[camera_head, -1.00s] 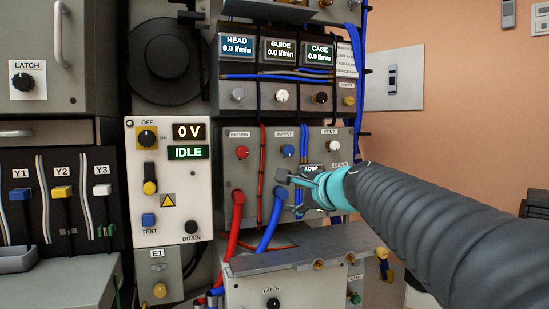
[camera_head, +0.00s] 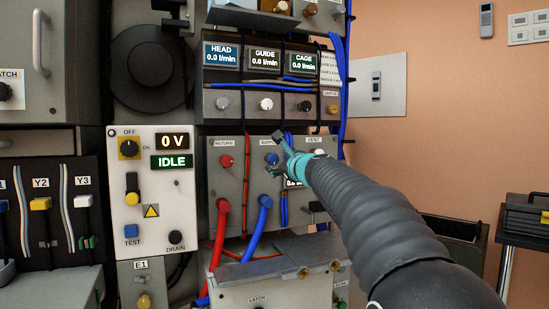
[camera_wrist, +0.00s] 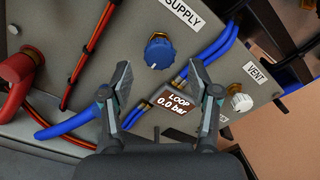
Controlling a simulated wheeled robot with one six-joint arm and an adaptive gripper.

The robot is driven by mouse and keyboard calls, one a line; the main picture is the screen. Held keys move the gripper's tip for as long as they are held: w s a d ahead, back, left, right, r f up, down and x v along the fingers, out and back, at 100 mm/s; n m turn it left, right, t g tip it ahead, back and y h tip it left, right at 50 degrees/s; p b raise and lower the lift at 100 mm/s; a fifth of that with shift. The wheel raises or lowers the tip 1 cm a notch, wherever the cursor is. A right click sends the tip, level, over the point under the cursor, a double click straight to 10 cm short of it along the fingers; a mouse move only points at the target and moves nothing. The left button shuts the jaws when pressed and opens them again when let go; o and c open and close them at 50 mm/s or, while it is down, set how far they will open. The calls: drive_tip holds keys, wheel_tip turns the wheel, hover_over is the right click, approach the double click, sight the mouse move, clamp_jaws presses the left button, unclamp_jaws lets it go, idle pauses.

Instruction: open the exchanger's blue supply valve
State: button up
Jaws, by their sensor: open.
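The blue supply valve (camera_head: 272,159) is a round blue knob on the exchanger's grey panel (camera_head: 232,183), between the red return valve (camera_head: 226,161) and the white vent valve. In the wrist view the blue knob (camera_wrist: 159,54) sits under the SUPPLY label, beyond and between my fingertips, with no finger touching it. My gripper (camera_wrist: 162,80) is open and empty. In the head view my gripper (camera_head: 279,156) is close to the blue knob on its right side and partly covers the panel there.
The white vent knob (camera_wrist: 241,102) is right of my right finger. A LOOP display (camera_wrist: 173,103) reads 0.0 bar. Blue hoses (camera_wrist: 210,52) run beside the knob. A red hose (camera_head: 220,220) and a blue hose (camera_head: 262,215) leave the panel below. A ledge (camera_head: 280,264) juts out underneath.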

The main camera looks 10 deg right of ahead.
sight(275, 161)
drive_tip(key=shift+p+x, duration=0.65)
drive_tip(key=shift+x, duration=1.75)
drive_tip(key=shift+c, duration=0.2)
drive_tip(key=c, duration=1.1)
